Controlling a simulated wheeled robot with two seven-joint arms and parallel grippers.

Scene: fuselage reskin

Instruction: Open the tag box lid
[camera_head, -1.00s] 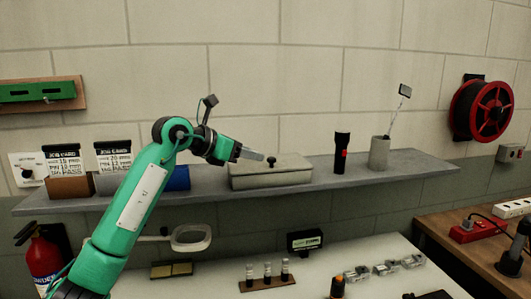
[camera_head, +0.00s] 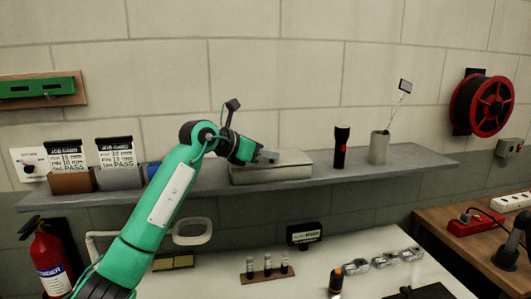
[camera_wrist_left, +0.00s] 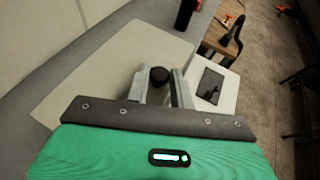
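The tag box (camera_head: 290,172) is a long grey box on the wall shelf, and its lid looks shut. In the left wrist view the pale lid (camera_wrist_left: 110,65) fills the middle, with a round black knob (camera_wrist_left: 159,76) on it. My left gripper (camera_head: 270,156) is over the lid in the head view and hides the knob there. In the left wrist view its two fingers (camera_wrist_left: 160,90) stand on either side of the knob, with small gaps showing, so it looks open around the knob. My right gripper is not in view.
On the shelf (camera_head: 420,160), a black torch (camera_head: 341,147) and a grey cup (camera_head: 379,148) with a mirror stick stand right of the box. Job card holders (camera_head: 118,165) stand at the left. A white table (camera_head: 225,275) with small parts lies below.

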